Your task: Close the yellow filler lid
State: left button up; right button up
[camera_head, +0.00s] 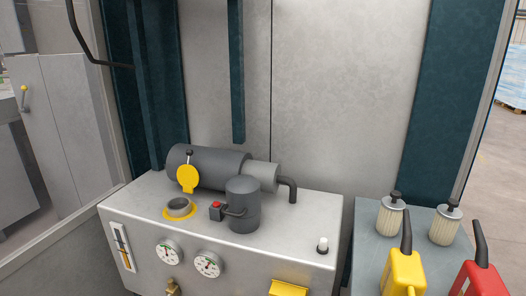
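The yellow filler lid (188,178) stands open, tilted up behind the filler neck (180,207). The neck has a yellow ring around its base and sits on the left part of the metal tank top (305,211). The opening of the neck is uncovered. Neither of my grippers shows in the head view.
A dark cylindrical motor (210,164) lies behind the lid. A small upright grey cylinder (243,205) with a red-topped box (216,210) stands to the right of the neck. Filters (390,216), a yellow can (403,272) and a red can (478,281) are at right.

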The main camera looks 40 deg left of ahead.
aim_at(187, 175)
jog(key=k+u, duration=0.15)
jog(key=u, duration=1.5)
